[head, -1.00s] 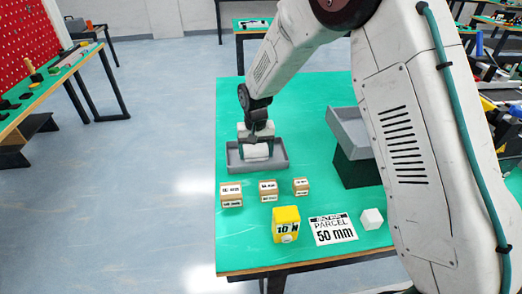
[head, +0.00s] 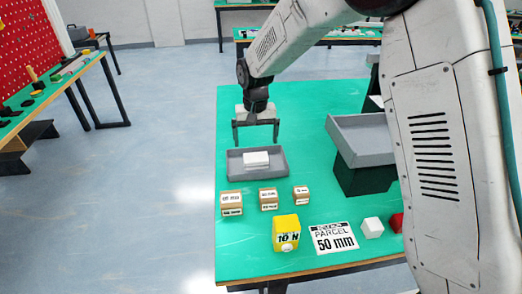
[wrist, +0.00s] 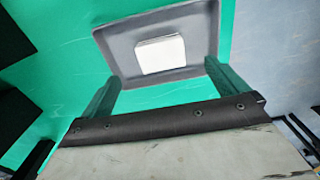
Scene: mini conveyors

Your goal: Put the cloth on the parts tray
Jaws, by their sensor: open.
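The cloth, a small white folded block (head: 256,158), lies inside a shallow grey tray (head: 237,170) on the green table. In the wrist view the cloth (wrist: 160,54) rests on the floor of the tray (wrist: 118,50), inside its rim. My gripper (head: 256,143) is open and empty, above and behind the tray in the head view. Its two fingers (wrist: 162,82) are spread wide in the wrist view, with the cloth beyond them and apart from them.
A larger grey tray (head: 350,128) sits tilted on a dark stand to the right. Several small labelled boxes (head: 268,198), a yellow 10 N block (head: 286,233), a parcel card (head: 334,238), a white cube (head: 373,228) and a red block (head: 396,222) stand in front.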

